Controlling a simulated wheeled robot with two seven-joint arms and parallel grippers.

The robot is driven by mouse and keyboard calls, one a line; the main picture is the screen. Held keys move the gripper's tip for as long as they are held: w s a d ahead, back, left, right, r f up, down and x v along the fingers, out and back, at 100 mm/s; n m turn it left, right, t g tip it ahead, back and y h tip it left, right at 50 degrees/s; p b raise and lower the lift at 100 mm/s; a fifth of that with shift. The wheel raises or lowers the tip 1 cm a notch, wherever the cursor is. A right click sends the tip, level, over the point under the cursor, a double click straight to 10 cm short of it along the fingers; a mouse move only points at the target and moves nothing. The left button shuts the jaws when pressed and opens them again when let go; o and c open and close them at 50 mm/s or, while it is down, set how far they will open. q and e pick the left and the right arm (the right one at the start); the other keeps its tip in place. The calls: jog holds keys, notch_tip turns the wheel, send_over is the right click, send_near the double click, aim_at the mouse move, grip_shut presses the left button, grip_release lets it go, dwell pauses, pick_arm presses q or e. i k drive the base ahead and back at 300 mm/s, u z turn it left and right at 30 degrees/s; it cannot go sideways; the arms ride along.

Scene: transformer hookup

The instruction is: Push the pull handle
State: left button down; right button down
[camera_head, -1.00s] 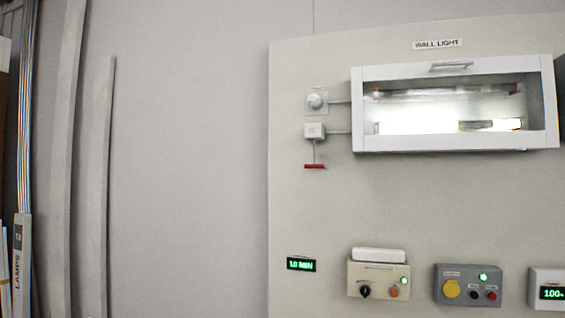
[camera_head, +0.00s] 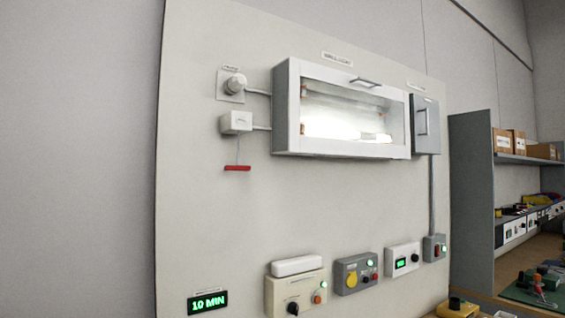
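The red pull handle (camera_head: 238,168) hangs level on a thin cord below a small white switch box (camera_head: 236,122) on the pale wall board (camera_head: 205,225). It hangs free, with nothing touching it. Neither of my grippers shows in the head view, so I cannot see where they are relative to the handle.
A lit glass-fronted wall light box (camera_head: 345,112) and a grey box (camera_head: 425,124) are on the board. A round knob (camera_head: 236,84) sits above the switch box. A "10 MIN" display (camera_head: 207,303) and several control boxes line the bottom. Shelves (camera_head: 472,190) stand at right.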

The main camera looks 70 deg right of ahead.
aim_at(227, 168)
jog(key=z, duration=1.05)
jog(key=i, duration=0.85)
jog(key=z, duration=0.85)
